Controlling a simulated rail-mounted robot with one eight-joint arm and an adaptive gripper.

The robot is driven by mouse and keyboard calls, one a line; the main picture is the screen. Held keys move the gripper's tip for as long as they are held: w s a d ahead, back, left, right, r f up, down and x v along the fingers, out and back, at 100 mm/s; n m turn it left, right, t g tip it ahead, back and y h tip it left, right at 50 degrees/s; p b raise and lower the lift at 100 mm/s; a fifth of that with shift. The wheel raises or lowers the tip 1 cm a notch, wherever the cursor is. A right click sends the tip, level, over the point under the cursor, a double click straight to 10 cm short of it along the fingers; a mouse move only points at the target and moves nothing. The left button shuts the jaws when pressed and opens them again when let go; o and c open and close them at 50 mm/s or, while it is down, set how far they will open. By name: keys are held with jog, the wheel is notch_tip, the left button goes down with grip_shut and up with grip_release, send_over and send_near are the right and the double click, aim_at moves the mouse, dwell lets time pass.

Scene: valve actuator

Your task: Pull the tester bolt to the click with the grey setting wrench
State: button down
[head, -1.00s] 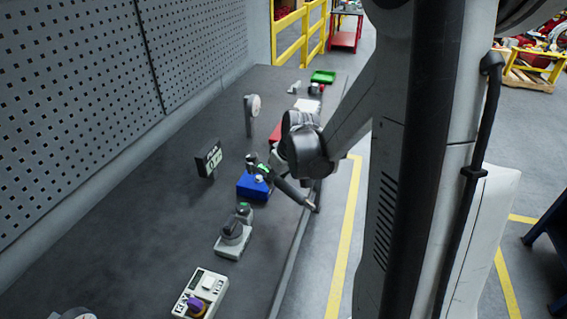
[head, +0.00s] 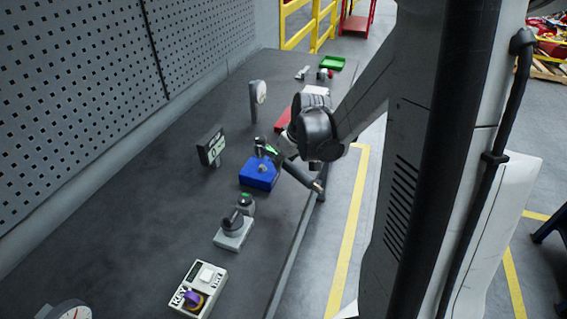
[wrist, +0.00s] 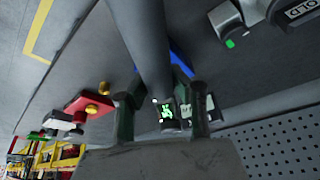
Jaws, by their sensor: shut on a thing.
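My gripper (wrist: 161,95) is shut on the dark grey setting wrench (wrist: 148,45), a bar that runs between the two fingers in the wrist view. A small lit green display shows on the wrench between the fingers. In the head view the wrench (head: 307,176) slopes down to the right from my gripper (head: 282,152), its handle end toward the table's front edge. Its dark head is just above and behind the blue tester block (head: 258,174). A small brassy bolt-like part (head: 263,168) shows on the block. I cannot tell whether the wrench head touches anything.
A display on a stand (head: 211,148) is left of the block and seems to read 0. A grey lever device (head: 234,232) and a keyed box (head: 199,289) stand nearer.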

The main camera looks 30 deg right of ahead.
jog(key=shift+f+b, duration=1.95)
jog(key=shift+f, duration=0.3)
jog(key=shift+b, duration=0.5)
jog(key=shift+f+b, duration=1)
jog(key=shift+f, duration=0.05)
dwell(0.7)
jog(key=shift+a+m+h, duration=0.3)
jog(key=shift+a+m, duration=0.7)
jog(key=shift+a, duration=0.1)
dwell(0.3)
jog(key=shift+w+a+m+h+b, duration=0.15)
jog(key=shift+a+m+h+b, duration=0.3)
jog(key=shift+a+m, duration=0.65)
jog(key=shift+m, duration=0.2)
